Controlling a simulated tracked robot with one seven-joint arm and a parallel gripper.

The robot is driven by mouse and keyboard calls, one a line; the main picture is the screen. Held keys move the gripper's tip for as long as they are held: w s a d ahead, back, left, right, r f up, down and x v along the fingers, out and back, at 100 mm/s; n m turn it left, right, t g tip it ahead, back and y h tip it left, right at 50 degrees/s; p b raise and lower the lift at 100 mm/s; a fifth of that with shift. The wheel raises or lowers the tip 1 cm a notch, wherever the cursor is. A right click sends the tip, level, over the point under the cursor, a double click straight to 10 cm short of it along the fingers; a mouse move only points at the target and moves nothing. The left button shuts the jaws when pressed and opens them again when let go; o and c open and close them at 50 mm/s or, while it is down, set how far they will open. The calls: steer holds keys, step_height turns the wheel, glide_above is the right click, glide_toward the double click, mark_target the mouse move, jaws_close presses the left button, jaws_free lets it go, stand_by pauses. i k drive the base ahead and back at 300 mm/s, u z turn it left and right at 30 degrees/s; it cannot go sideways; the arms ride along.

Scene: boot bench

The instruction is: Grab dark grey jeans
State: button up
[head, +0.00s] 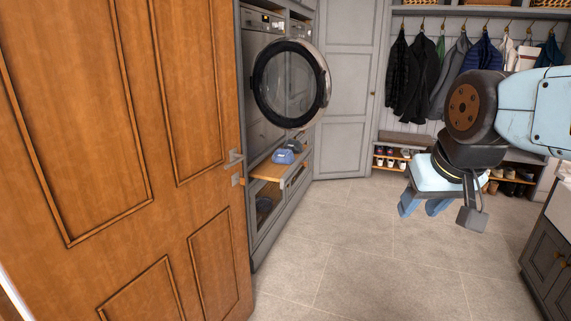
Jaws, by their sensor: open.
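I cannot pick out dark grey jeans for certain. A small blue item (284,156), perhaps folded cloth, lies on the wooden pull-out shelf (268,171) below the round-doored machine. A dark bluish item (264,205) shows in the recess under that shelf, too dim to identify. Dark garments hang on the hooks at the back, including a long black one (419,78). My gripper (421,208) hangs over the floor at the right, pointing down, open and empty, apart from all of these.
The machine's round glass door (290,84) stands open into the room. A wooden door (115,150) fills the left. A shoe bench (405,140) stands at the back, and a dark cabinet (545,260) at the right edge. The tiled floor (350,260) between is clear.

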mark_target(296, 148)
steer(key=z, duration=0.1)
steer(key=i, duration=3.5)
steer(key=u, duration=0.05)
